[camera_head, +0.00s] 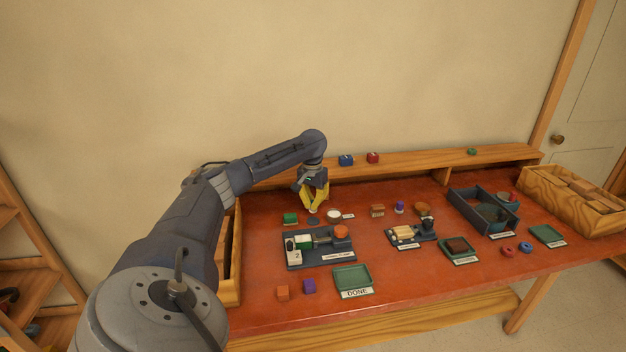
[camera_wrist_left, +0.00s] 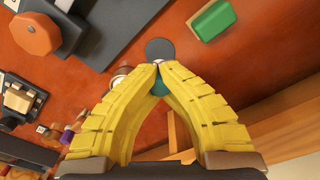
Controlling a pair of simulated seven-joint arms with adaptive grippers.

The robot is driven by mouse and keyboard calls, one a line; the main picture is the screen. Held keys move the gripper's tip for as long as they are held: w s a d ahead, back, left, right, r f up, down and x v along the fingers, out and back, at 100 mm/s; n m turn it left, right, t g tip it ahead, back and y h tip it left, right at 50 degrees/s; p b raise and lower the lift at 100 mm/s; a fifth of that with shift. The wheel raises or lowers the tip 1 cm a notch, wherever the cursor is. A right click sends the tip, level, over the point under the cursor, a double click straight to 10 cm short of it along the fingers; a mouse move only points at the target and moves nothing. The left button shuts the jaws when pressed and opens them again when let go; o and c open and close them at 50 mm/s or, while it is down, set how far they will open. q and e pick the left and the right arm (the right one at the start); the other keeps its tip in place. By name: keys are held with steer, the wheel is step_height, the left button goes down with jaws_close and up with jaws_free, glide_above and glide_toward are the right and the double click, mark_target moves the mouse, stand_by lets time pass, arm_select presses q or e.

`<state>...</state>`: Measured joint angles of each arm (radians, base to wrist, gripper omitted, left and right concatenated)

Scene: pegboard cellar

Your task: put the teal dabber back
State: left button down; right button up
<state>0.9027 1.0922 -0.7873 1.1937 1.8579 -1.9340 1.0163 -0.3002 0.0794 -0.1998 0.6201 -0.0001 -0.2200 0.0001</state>
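My left gripper (camera_head: 314,208) is over the back left of the red bench, yellow fingers pointing down. In the left wrist view its fingertips (camera_wrist_left: 158,70) are closed together around a small teal piece, the teal dabber (camera_wrist_left: 158,88), with a pale tip just showing between them. Most of the dabber is hidden by the fingers. A flat dark disc (camera_head: 313,221) lies on the bench just in front of the fingertips; it also shows in the left wrist view (camera_wrist_left: 160,48). I cannot tell the gap between tip and bench. My right gripper is not in view.
A white round pot (camera_head: 334,215) stands right of the disc, a green block (camera_head: 290,218) left of it. A clamp fixture (camera_head: 320,260) with an orange knob lies in front. A raised shelf (camera_head: 420,167) runs behind. A dark divided tray (camera_head: 466,213) stands right.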

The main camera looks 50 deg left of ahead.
mark_target(313, 221)
arm_select(q)
steer(key=shift+f, duration=2.05)
steer(key=shift+f, duration=0.1)
steer(key=c, duration=2.2)
jaws_free()
steer(key=c, duration=1.6)
jaws_free()
steer(key=r, duration=1.2)
steer(key=shift+s+r, duration=0.15)
steer(key=shift+s, duration=0.05)
